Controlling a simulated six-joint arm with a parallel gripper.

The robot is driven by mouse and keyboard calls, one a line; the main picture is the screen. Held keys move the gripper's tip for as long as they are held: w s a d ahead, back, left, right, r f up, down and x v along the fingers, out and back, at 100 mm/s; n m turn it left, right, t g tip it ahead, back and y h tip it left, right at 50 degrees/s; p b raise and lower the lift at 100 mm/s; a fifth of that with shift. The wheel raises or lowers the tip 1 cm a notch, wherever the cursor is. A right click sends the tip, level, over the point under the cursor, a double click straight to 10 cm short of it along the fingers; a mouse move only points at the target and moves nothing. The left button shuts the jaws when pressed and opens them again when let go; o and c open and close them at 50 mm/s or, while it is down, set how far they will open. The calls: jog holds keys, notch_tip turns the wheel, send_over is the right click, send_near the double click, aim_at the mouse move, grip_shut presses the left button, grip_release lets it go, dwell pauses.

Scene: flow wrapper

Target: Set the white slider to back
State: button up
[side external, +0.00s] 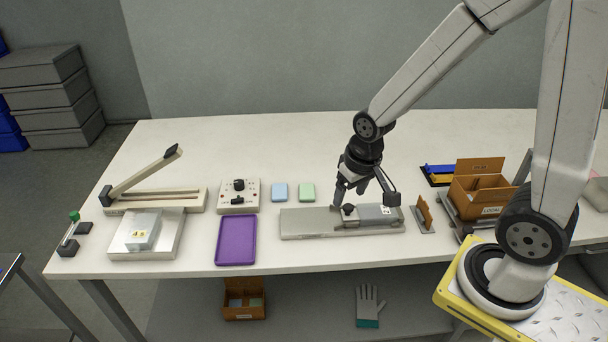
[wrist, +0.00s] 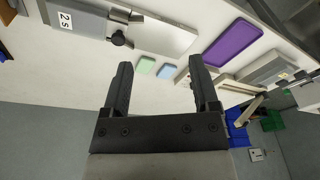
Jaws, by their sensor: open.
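I cannot make out a white slider for certain in either view. A pale control box (side external: 226,205) with a black knob (side external: 239,185) and small red marks stands left of centre on the table. A flat grey machine (side external: 305,224) lies right of it, bearing a grey block (side external: 374,212) with a white label and a dark knob (side external: 348,213). The block also shows in the wrist view (wrist: 85,22). My gripper (side external: 363,198) is open and over the machine, near the block. In the wrist view its fingers (wrist: 160,64) are apart with nothing between them.
A lever device (side external: 155,201) and a scale (side external: 120,246) stand far left. A brown upright plate (side external: 424,211) and a cardboard box (side external: 480,196) stand right.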

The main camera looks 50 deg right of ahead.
aim_at(348, 206)
jog(key=w+d+f+m, duration=0.2)
jog(key=d+m, duration=0.1)
jog(key=w+d+f+m+g, duration=0.1)
jog(key=w+d+f+m, duration=0.1)
jog(key=d+m, duration=0.1)
jog(key=w+d+f+m, duration=0.2)
jog(key=d+m, duration=0.1)
jog(key=d, duration=0.1)
jog(key=shift+f+g, duration=0.1)
jog(key=shift+g, duration=0.3)
jog(key=shift+w+d+f+m, duration=0.2)
jog(key=shift+d+f+m, duration=0.15)
jog(key=shift+d+m, duration=0.1)
jog(key=shift+f, duration=0.15)
jog(key=shift+f, duration=3.75)
grip_shut()
